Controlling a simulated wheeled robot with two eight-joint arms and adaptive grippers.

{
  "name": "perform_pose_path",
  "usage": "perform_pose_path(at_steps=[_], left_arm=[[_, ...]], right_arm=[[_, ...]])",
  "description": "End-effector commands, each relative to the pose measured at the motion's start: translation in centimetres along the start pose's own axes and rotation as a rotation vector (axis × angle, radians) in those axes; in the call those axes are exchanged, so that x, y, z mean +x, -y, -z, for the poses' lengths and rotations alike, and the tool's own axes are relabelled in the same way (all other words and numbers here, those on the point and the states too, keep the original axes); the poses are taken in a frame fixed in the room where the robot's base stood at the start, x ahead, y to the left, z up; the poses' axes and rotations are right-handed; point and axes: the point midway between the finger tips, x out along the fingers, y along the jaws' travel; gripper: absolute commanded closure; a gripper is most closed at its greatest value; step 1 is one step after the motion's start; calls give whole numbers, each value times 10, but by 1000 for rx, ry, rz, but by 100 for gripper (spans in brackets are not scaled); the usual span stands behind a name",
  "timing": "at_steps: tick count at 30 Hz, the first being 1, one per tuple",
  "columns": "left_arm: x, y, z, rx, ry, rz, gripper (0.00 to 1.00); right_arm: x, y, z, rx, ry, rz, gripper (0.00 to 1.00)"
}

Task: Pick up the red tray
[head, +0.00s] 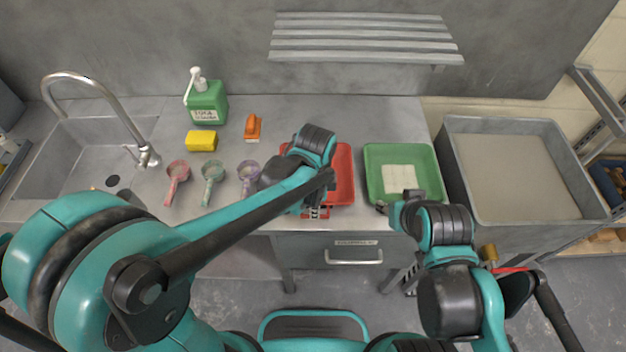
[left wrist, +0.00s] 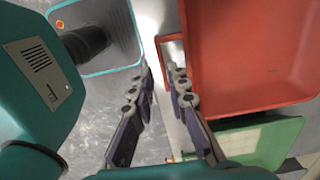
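The red tray (head: 343,175) lies on the steel counter, left of the green tray; my left arm hides its left part in the head view. In the left wrist view the red tray (left wrist: 250,55) fills the upper right, with a small red loop like a handle at its edge. My left gripper (head: 316,212) is at the tray's front edge. In the left wrist view its fingers (left wrist: 162,72) are apart, the right fingertip overlapping the red loop; contact is unclear. My right gripper (head: 384,208) is near the green tray's front left corner, mostly hidden by its wrist.
The green tray (head: 376,158) holds a pale square. Several scoops, including a pink one (head: 177,172), a yellow sponge (head: 201,140), an orange-handled tool (head: 252,127) and a green pump bottle (head: 207,103) stand left. A grey tub (head: 460,170) is right; a slatted shelf (head: 360,38) hangs above.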

Motion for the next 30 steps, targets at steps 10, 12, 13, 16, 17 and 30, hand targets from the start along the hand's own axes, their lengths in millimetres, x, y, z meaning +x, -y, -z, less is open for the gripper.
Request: perform_pose_path(at_steps=[10, 12, 13, 16, 17, 30], left_arm=[[48, 3, 1, -2, -1, 1, 84], [49, 3, 1, -2, -1, 1, 84], [49, 3, 1, -3, -1, 1, 84], [48, 3, 1, -3, -1, 1, 84], [48, 3, 1, -3, -1, 1, 84], [47, 3, 1, -3, -1, 2, 100]], right_arm=[[20, 0, -14, 0, 0, 0, 60], [20, 0, -14, 0, 0, 0, 60], [20, 0, -14, 0, 0, 0, 60], [19, 0, -14, 0, 0, 0, 60], [19, 0, -14, 0, 0, 0, 60], [19, 0, -13, 0, 0, 0, 60]])
